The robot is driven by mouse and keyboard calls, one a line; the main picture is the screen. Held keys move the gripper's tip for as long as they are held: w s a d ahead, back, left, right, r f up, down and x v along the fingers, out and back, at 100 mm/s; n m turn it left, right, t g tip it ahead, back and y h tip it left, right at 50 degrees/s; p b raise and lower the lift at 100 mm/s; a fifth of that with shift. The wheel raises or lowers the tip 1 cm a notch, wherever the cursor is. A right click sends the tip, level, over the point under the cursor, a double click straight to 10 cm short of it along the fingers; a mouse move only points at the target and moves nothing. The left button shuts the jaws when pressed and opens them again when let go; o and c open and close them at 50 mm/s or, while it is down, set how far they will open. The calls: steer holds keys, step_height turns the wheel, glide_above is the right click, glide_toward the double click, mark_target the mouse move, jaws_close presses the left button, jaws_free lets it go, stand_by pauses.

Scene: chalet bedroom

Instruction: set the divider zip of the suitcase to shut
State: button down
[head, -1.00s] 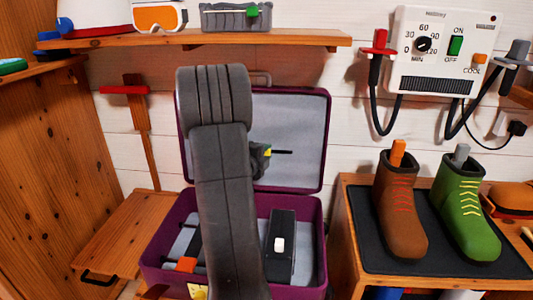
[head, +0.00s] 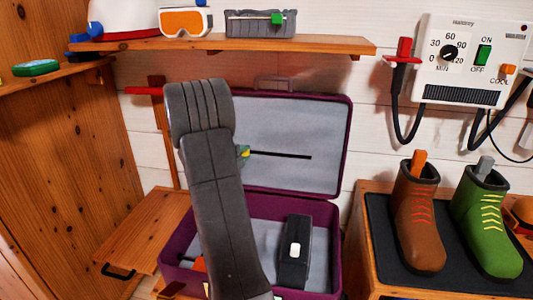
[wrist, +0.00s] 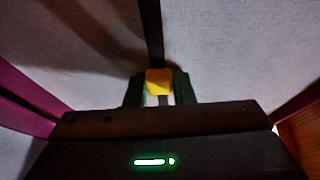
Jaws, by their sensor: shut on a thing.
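The open purple suitcase (head: 347,130) has its lid raised and lined with a pale grey divider panel (head: 300,125). A dark zip line (head: 285,155) runs across the panel to the right of my gripper. In the wrist view my gripper (wrist: 159,92) has its dark fingers on both sides of the yellow zip pull (wrist: 159,80) and is shut on it. In the head view only a bit of yellow and green (head: 243,151) shows beside my arm. My arm hides the left part of the panel and the rest of the gripper.
A black case with a white patch (head: 294,250) lies in the suitcase base. An orange thing (head: 199,263) is partly hidden by my arm. A wooden shelf (head: 320,45) runs above the lid. Brown (head: 420,220) and green (head: 490,225) boots stand on a mat at right.

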steer(key=w+a, duration=0.1)
steer(key=a, duration=0.5)
steer(key=shift+w+p, duration=0.15)
steer(key=shift+p, duration=0.2)
steer(key=shift+a, duration=0.15)
steer(key=c, duration=1.2)
jaws_free()
steer(key=shift+a, duration=0.15)
steer(key=p+v, duration=0.1)
steer(key=v, duration=1.2)
steer(key=shift+s, duration=0.35)
steer(key=shift+w, duration=0.1)
